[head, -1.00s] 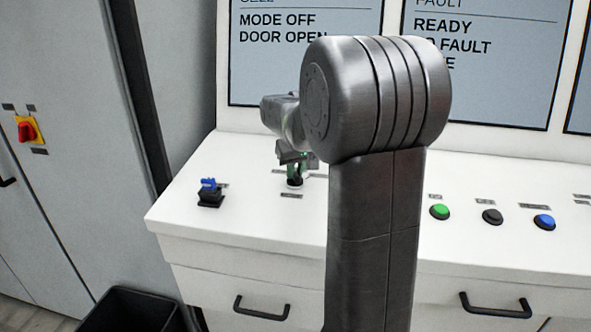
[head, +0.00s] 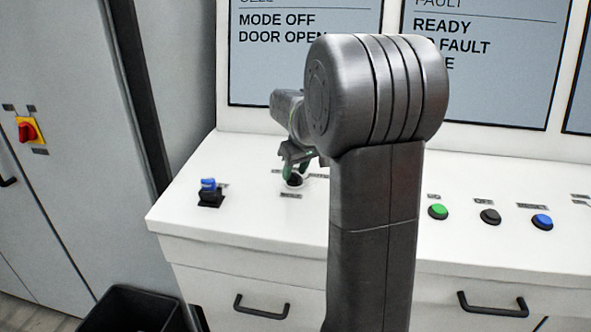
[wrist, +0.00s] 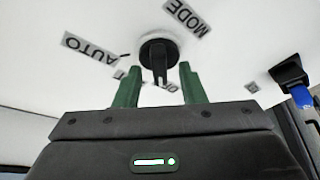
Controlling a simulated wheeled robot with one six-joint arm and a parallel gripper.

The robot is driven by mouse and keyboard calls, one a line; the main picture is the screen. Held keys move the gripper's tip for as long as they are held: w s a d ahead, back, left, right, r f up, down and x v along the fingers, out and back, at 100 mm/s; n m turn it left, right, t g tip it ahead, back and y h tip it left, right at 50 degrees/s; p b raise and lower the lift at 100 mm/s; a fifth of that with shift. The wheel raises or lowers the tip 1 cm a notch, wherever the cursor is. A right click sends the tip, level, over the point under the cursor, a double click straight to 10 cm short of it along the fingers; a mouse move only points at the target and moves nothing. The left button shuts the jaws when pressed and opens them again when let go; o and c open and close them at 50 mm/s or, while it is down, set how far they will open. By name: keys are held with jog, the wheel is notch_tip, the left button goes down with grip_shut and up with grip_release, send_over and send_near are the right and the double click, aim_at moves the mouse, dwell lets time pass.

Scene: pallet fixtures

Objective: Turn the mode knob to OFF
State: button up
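The mode knob (wrist: 159,52) is a round black knob with a ridged handle on a white base, beside a MODE label (wrist: 186,17) and an AUTO label (wrist: 90,52) in the wrist view. Its handle points down towards my gripper, near a label my fingers partly cover. In the head view the knob (head: 294,181) sits on the white console. My gripper (wrist: 159,69) has its two green fingers apart, one on each side of the handle, with gaps. In the head view my gripper (head: 296,168) is right above the knob. The screen (head: 276,28) reads MODE OFF, DOOR OPEN.
A blue key switch (head: 209,192) stands left of the knob. Green (head: 438,212), black (head: 490,216) and blue (head: 542,222) buttons are on the right. A red and yellow switch (head: 28,131) is on the grey cabinet. A black bin (head: 132,310) stands below.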

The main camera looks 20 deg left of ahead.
jog(key=v, duration=1.4)
jog(key=shift+b, duration=0.45)
jog(key=shift+w+a+f, duration=0.1)
jog(key=shift+a, duration=0.05)
jog(key=p+x, duration=0.1)
jog(key=x, duration=1.2)
jog(key=shift+f, duration=0.4)
